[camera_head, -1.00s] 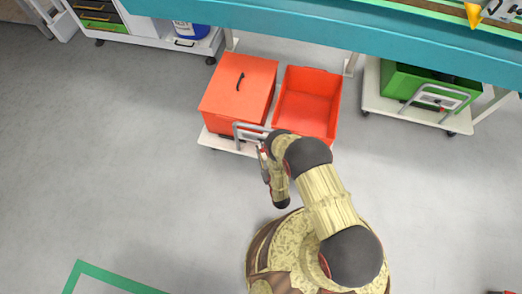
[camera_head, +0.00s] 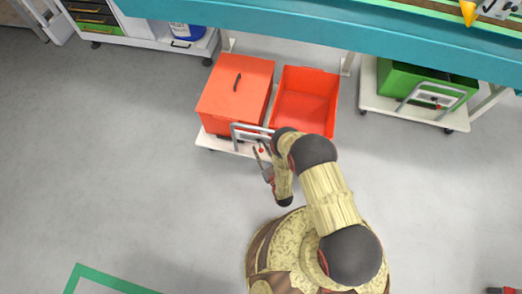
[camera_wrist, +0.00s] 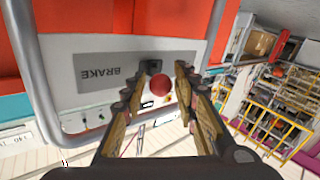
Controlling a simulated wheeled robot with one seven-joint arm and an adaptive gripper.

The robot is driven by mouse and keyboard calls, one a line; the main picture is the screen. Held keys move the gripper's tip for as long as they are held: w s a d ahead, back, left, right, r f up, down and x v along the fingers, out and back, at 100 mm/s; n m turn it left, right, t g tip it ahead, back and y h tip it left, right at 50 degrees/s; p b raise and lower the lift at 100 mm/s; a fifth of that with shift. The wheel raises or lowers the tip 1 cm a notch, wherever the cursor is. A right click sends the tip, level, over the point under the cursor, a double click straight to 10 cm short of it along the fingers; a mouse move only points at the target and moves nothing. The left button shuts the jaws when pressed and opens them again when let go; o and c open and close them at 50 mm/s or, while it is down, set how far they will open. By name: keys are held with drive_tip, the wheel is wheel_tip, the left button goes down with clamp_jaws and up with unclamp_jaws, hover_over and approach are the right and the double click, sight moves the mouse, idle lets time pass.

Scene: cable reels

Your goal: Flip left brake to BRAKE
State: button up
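The left cart (camera_head: 222,145) has a grey push handle (camera_head: 236,133) and a red brake knob (camera_head: 262,150) at its front edge. In the wrist view, a pale panel with a grey BRAKE label (camera_wrist: 98,75), seen upside down, fills the middle. The round red knob (camera_wrist: 160,85) sits at the label's right end, below a dark block (camera_wrist: 151,66). My gripper (camera_wrist: 166,72) is open, with one finger on each side of the knob. I cannot tell if a finger touches it. In the head view my gripper (camera_head: 263,150) is at the cart's front.
A right cart (camera_head: 390,105) with a green crate (camera_head: 400,82) stands apart. A teal bench (camera_head: 300,30) runs above.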

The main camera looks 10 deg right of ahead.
sight(261, 149)
drive_tip(key=shift+o, duration=0.8)
drive_tip(key=shift+r, duration=4.95)
drive_tip(key=shift+f, duration=0.1)
